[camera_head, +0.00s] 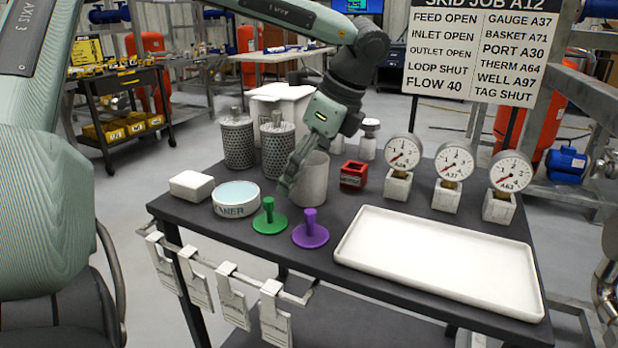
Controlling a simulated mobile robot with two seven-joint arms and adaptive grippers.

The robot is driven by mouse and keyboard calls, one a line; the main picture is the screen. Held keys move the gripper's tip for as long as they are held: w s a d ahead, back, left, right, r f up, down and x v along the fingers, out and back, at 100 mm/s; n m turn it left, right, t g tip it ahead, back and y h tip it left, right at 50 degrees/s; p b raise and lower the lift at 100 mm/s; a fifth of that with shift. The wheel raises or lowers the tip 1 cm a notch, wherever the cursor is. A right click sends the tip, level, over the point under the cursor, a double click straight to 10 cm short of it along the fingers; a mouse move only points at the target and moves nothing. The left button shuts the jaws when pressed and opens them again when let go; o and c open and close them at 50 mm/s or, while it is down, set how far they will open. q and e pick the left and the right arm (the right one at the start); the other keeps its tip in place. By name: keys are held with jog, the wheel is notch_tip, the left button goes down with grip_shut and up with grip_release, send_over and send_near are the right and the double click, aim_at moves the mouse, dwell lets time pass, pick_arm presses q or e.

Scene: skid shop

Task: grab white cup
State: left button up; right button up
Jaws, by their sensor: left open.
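A white, plain cylindrical cup (313,182) stands upright on the dark table, left of its middle. My left gripper (293,178) comes down from above right and is at the cup's left side. One finger shows in front of the cup's left edge. The other finger is hard to make out, so I cannot tell whether the cup is between the fingers or touched. The gripper is open and covers part of the cup's rim. My right gripper is not in view.
Green (269,217) and purple (310,231) pegged discs stand in front of the cup. A round cleaner tin (237,198) and white block (192,186) are left, mesh baskets (239,143) behind, a red block (353,174) right. Gauges (453,172) and an empty white tray (440,262) fill the right side.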

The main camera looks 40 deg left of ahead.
pick_arm(q)
jog(key=shift+a+f, duration=0.2)
jog(key=shift+f, duration=0.3)
jog(key=c, duration=1.2)
